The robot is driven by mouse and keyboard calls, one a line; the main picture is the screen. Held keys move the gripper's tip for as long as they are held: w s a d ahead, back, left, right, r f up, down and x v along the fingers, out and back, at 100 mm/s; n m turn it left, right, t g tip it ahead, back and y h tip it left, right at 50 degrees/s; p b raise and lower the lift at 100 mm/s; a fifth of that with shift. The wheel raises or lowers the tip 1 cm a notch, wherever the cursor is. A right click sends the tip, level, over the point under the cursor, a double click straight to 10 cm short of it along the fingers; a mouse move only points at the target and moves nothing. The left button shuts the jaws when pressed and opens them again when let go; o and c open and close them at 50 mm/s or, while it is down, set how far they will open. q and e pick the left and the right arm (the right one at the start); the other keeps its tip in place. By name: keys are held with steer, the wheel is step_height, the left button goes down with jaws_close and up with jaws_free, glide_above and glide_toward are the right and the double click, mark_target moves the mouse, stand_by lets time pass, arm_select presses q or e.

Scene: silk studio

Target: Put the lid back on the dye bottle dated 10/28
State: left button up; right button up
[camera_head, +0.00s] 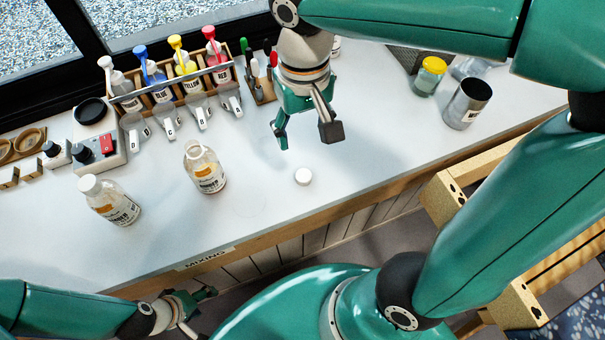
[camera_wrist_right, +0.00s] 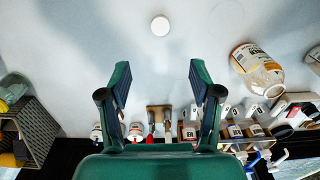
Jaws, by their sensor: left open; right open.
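A small round white lid (camera_head: 303,177) lies on the white table near its front edge; it also shows at the top of the right wrist view (camera_wrist_right: 160,25). An uncapped dye bottle (camera_head: 207,172) with an orange-and-white label stands left of the lid; it also shows in the right wrist view (camera_wrist_right: 257,70). A second dye bottle (camera_head: 112,203), with a white cap on, stands further left. The dates are too small to read. My right gripper (camera_head: 306,137) is open and empty above the table, behind the lid. My left gripper (camera_head: 203,312) is open and empty before the table's front edge.
A wooden rack (camera_head: 178,90) of colour-topped bottles stands at the back, with grey scoop-like pieces before it. A scale (camera_head: 97,145) is at left. A yellow-lidded jar (camera_head: 429,76) and a metal cup (camera_head: 467,103) stand at right. The table around the lid is clear.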

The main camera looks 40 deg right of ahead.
glide_above(304, 176)
steer(key=f, duration=0.8)
steer(key=shift+w+d+f+b, duration=0.1)
steer(key=shift+w+f+b, duration=0.15)
steer(key=shift+f+b, duration=0.15)
steer(key=shift+s+f, duration=0.2)
steer(key=shift+f, duration=2.4)
steer(key=c, duration=0.8)
